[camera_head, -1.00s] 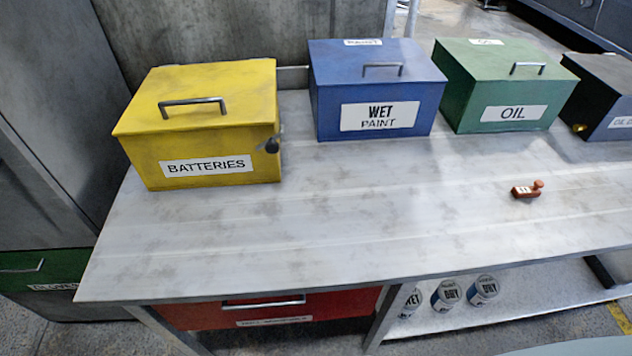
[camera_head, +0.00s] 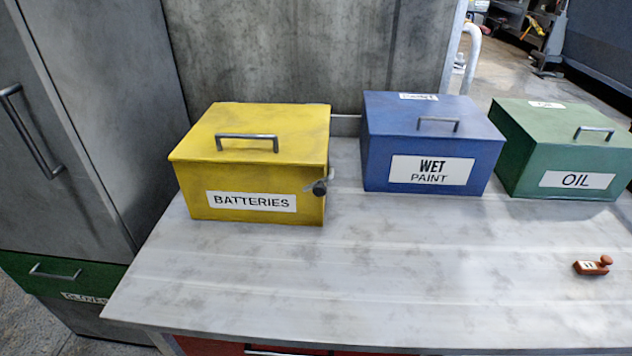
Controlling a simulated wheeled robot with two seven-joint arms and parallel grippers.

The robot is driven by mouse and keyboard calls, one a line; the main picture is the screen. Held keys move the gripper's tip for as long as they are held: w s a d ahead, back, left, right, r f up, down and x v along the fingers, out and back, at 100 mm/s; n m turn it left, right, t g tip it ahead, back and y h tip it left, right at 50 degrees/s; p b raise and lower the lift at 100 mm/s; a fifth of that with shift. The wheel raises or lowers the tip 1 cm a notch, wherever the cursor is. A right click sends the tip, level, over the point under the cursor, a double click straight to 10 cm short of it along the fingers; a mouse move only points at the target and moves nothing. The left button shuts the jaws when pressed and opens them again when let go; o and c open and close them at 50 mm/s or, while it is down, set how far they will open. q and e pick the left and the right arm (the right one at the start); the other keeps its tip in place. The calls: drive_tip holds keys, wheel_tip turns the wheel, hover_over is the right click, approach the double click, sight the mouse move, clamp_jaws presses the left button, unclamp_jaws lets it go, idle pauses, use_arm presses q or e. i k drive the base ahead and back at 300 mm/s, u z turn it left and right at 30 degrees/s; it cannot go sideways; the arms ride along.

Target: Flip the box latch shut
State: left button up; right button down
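The yellow box (camera_head: 252,166) labelled BATTERIES stands at the left of the table, with its lid down and a metal handle on top. A small latch with a dark round knob (camera_head: 319,189) is at the front right edge of this box. I cannot tell the latch's exact position at this size. Neither of my grippers is in view.
A blue WET PAINT box (camera_head: 428,145) and a green OIL box (camera_head: 557,150) stand to the right on the grey table (camera_head: 330,280). A small reddish-brown stamp-like object (camera_head: 592,266) lies at the right. The table's front middle is clear. A grey cabinet (camera_head: 95,110) stands at the left.

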sight(319, 188)
drive_tip(key=u, duration=1.05)
drive_tip(key=k, duration=0.35)
drive_tip(key=z, duration=0.3)
